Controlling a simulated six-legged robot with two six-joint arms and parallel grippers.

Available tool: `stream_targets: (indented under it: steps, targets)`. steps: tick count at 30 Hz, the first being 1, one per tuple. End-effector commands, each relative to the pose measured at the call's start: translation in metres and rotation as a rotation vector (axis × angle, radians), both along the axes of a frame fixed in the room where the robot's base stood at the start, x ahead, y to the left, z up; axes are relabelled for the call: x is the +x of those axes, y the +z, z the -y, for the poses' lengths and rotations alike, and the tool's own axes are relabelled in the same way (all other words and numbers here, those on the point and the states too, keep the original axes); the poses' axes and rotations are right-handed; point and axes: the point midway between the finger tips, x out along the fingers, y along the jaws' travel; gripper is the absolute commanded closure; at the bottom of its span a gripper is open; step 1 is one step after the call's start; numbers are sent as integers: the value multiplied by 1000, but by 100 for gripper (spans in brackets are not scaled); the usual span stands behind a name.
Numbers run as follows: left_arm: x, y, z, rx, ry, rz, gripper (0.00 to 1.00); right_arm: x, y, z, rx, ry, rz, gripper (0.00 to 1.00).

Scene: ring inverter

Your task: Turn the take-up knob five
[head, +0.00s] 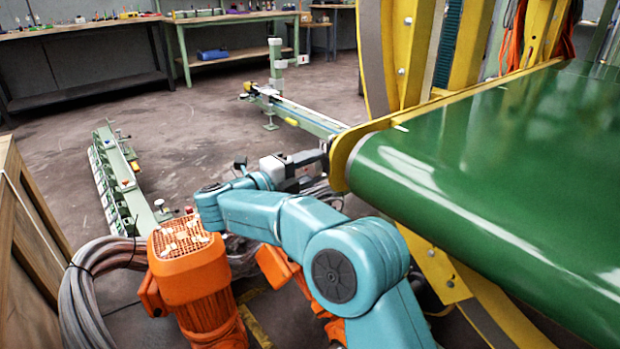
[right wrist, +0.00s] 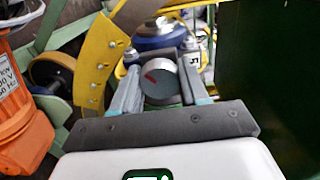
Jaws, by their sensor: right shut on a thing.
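The take-up knob five (right wrist: 159,84) shows in the right wrist view as a round grey knob with a dark face and a short red mark. A small plate with a "5" (right wrist: 194,59) is just right of it. My right gripper (right wrist: 160,92) is shut on this knob, one finger on each side. In the head view my right gripper (head: 314,162) is at the near left end of the green belt, beside the yellow frame. The knob cannot be made out there. My left gripper is not in view.
The green belt (head: 480,190) fills the right side, with a yellow curved flange (head: 345,150) close to the gripper. An orange motor (head: 190,262) and grey cables (head: 90,290) are at front left. A pale green rail (head: 125,180) stands on the floor. Open floor lies beyond.

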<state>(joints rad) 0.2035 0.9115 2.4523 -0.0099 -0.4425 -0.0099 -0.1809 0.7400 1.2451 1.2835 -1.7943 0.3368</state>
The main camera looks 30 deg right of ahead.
Motion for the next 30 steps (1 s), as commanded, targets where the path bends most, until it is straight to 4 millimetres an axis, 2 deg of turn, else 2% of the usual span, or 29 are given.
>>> stream_targets:
  steps: [1, 6, 30]
  targets:
    - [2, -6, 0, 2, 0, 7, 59, 0, -4, -1, 4, 0, 42, 86]
    - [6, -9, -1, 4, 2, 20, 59, 0, -2, -1, 18, 0, 202, 86]
    - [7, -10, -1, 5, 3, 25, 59, 0, -1, -1, 72, -1, 898, 86]
